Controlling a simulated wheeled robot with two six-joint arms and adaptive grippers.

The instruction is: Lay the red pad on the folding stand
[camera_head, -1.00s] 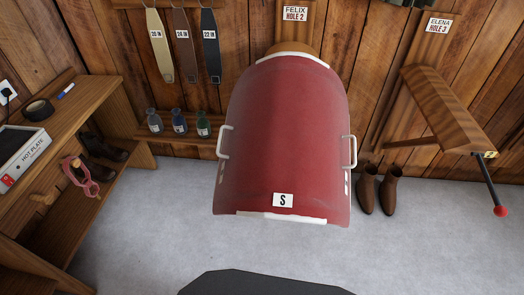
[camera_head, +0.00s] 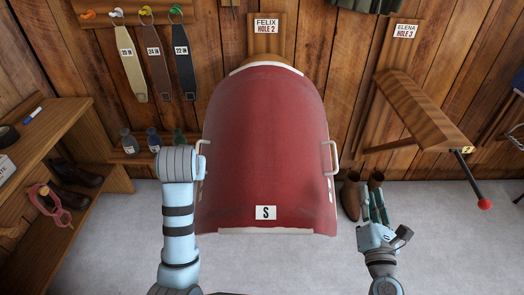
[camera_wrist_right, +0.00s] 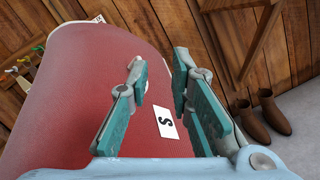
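The red pad (camera_head: 265,140) is draped over a wooden support below the FELIX HOLE 2 sign, with a white S label and a pale handle on each side. A wooden folding stand (camera_head: 425,115) juts from the wall at right, below the ELENA HOLE 3 sign. My left gripper (camera_head: 200,160) is at the pad's left handle; its fingers are mostly hidden, so its grip is unclear. My right gripper (camera_head: 375,205) is right of the pad, below the right handle (camera_head: 334,158). In the right wrist view its fingers (camera_wrist_right: 160,85) are apart and empty, with the pad (camera_wrist_right: 70,100) beyond.
Brown boots (camera_head: 350,195) stand on the floor behind my right gripper. A lever with a red knob (camera_head: 484,204) sticks out from the folding stand. Bottles (camera_head: 129,142) stand on a low ledge at left, near a wooden bench (camera_head: 90,130). Straps hang above the bottles.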

